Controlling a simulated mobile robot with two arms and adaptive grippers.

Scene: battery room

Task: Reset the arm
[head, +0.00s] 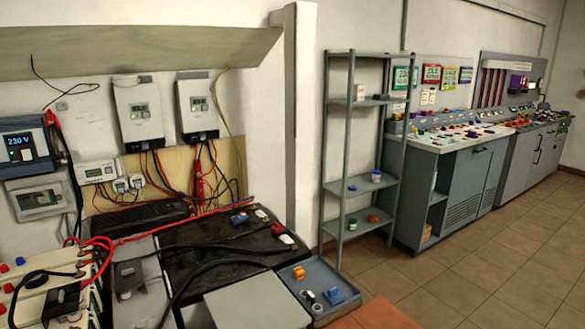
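Neither of my grippers shows in the head view, and no part of either arm can be made out. Whether they are open or shut is hidden. No separate object named by the task is seen.
A black battery bank (185,249) with cables stands in front, beside a small grey tray (316,268) of small parts. A grey shelf rack (345,187) stands beyond. Control consoles (462,165) line the right wall. The tiled floor (490,262) at the right is clear.

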